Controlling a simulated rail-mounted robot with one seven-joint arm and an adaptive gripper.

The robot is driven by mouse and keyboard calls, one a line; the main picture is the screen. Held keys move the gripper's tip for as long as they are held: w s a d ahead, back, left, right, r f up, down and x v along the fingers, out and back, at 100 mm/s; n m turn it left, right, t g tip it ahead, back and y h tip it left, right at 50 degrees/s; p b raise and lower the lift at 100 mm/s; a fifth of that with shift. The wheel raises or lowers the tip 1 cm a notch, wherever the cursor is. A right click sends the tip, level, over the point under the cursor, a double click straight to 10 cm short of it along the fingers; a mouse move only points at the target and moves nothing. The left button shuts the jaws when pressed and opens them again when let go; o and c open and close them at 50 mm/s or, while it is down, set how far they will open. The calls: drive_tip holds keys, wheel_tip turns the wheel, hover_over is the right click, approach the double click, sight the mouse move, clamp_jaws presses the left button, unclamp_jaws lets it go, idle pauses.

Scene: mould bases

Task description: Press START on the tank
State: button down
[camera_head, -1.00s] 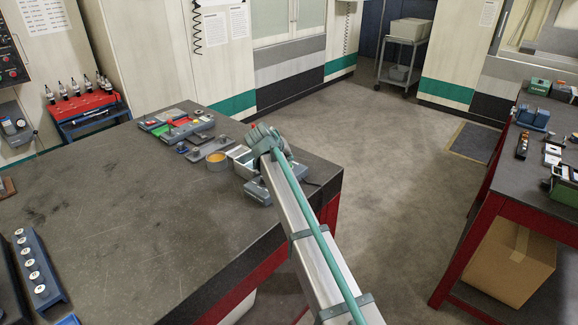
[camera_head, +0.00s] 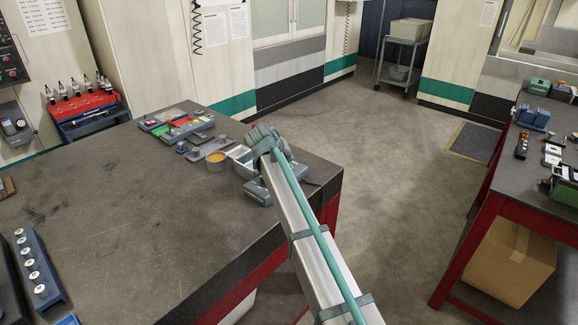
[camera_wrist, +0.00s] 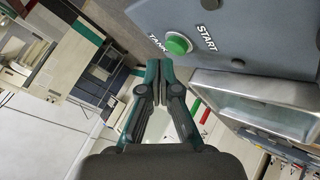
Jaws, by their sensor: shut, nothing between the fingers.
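The tank's grey control panel (camera_wrist: 237,40) fills the upper right of the wrist view. It carries a round green button (camera_wrist: 178,44) between the words TANK and START. My gripper (camera_wrist: 160,76) is shut and empty, its fingertips pointing toward the panel just below the button in the picture. I cannot tell whether they touch it. A metal basin (camera_wrist: 262,92) adjoins the panel. In the head view the grey tank unit (camera_head: 259,191) stands at the table's right edge, partly hidden by my arm; the button does not show there.
The dark bench top (camera_head: 130,225) is mostly clear in the middle. An orange-topped tin (camera_head: 216,162) and several small trays lie left of the tank. A row of pins in a blue block (camera_head: 36,270) is at the near left. A second bench (camera_head: 545,165) stands right.

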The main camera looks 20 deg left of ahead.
drive_tip(key=shift+f, duration=0.4)
drive_tip(key=shift+f+b, duration=0.3)
drive_tip(key=shift+b, duration=0.05)
idle(0.5)
drive_tip(key=shift+r, duration=0.1)
idle(0.3)
drive_tip(key=shift+r, duration=0.7)
drive_tip(key=shift+r+p, duration=0.1)
drive_tip(key=shift+p, duration=0.2)
drive_tip(key=shift+r+p, duration=0.9)
drive_tip(key=shift+r, duration=1.5)
